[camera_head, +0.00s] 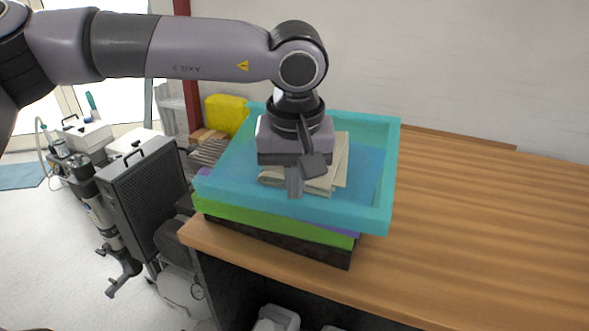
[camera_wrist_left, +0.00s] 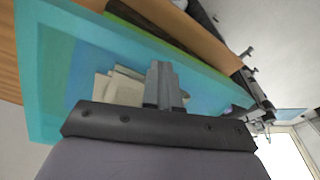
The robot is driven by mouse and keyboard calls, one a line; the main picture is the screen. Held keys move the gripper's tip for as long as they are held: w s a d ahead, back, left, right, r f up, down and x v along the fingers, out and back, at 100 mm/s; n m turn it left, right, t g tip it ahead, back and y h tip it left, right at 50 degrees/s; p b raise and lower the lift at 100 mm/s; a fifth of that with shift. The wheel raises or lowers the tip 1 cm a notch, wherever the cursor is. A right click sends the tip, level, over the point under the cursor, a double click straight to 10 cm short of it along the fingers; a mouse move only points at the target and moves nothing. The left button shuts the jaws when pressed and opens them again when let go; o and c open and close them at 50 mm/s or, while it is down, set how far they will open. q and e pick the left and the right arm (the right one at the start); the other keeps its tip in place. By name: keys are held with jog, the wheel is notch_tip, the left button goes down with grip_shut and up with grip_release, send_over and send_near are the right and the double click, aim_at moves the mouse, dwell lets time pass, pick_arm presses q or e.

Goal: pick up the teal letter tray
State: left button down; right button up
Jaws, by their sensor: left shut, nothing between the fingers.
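The teal letter tray (camera_head: 391,180) sits on top of a stack of trays near the front left edge of the wooden counter. Folded beige cloths or papers (camera_head: 341,165) lie in it. It also fills much of the left wrist view (camera_wrist_left: 45,75). My left gripper (camera_head: 294,182) is over the tray, pointing down, its fingers shut and empty. In the left wrist view the shut fingers (camera_wrist_left: 163,85) are in front of the beige contents. Whether the fingertips touch the contents is unclear. My right gripper is in neither view.
A green tray (camera_head: 280,229) and a dark tray (camera_head: 300,246) lie under the teal one, with a purple edge between. A yellow object (camera_head: 227,115) stands behind. The wooden counter (camera_head: 480,210) is clear to the right. Compressor equipment (camera_head: 145,190) stands on the floor at left.

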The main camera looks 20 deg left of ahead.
pick_arm(q)
jog(key=shift+s+d, duration=0.2)
jog(key=shift+s, duration=0.35)
jog(key=shift+r+p, duration=0.45)
jog(key=shift+r, duration=0.3)
